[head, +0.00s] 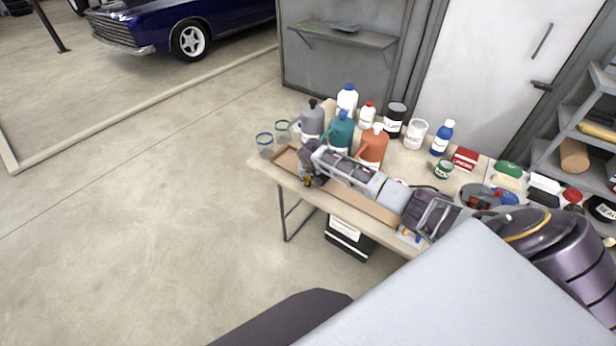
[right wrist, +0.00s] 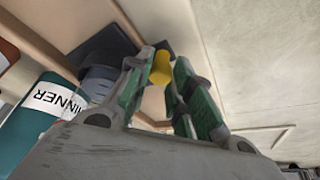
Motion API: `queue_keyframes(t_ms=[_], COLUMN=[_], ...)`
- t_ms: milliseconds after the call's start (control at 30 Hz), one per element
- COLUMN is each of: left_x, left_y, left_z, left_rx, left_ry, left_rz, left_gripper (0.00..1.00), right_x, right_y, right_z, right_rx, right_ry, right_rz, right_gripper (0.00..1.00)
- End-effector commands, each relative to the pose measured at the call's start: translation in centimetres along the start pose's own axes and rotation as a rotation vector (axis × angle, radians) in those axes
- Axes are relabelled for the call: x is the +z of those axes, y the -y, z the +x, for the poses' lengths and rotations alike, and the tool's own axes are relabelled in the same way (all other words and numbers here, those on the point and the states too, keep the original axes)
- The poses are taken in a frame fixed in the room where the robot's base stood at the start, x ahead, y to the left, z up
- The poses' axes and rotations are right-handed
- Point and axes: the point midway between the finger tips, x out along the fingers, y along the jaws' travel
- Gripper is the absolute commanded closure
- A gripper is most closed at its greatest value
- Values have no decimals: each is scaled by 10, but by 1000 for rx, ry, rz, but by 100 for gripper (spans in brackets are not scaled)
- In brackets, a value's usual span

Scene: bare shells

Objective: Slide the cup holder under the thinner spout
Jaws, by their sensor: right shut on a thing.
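The teal thinner container (head: 341,130) stands on the table among other jugs. It shows in the right wrist view (right wrist: 40,115) with part of its label readable. Its spout is hard to make out. My right gripper (head: 308,181) is at the table's front edge, its forearm lying across the front of the jugs. In the right wrist view its green fingers (right wrist: 162,75) are shut on a yellow knob (right wrist: 161,70). Beside the knob is a dark piece (right wrist: 105,50) with a grey cylinder (right wrist: 98,82), seemingly the cup holder; fingers hide part. My left gripper is out of view.
A long wooden tray or rail (head: 362,206) runs along the table's front edge. Blue-rimmed (head: 265,147) and green-rimmed (head: 282,131) cups stand at the left end. A grey jug (head: 312,121) and orange jug (head: 374,147) flank the teal one. Floor at left is clear.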

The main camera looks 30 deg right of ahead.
Motion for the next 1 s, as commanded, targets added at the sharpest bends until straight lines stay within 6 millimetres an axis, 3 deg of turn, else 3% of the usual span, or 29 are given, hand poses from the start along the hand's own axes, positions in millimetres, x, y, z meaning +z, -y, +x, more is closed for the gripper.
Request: queue_keyframes(t_ms=[233,267,433,1000], left_x=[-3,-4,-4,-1], left_y=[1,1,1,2], left_z=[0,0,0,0], left_rx=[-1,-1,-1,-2], left_ry=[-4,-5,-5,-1], left_rz=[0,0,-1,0], left_gripper=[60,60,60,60], right_x=[-1,-1,-1,0], right_y=[0,0,0,0], right_z=[0,0,0,-6], right_rx=[0,0,0,0], right_ry=[-2,-2,-2,-1], right_rz=[0,0,0,1], right_gripper=[100,77,56,56])
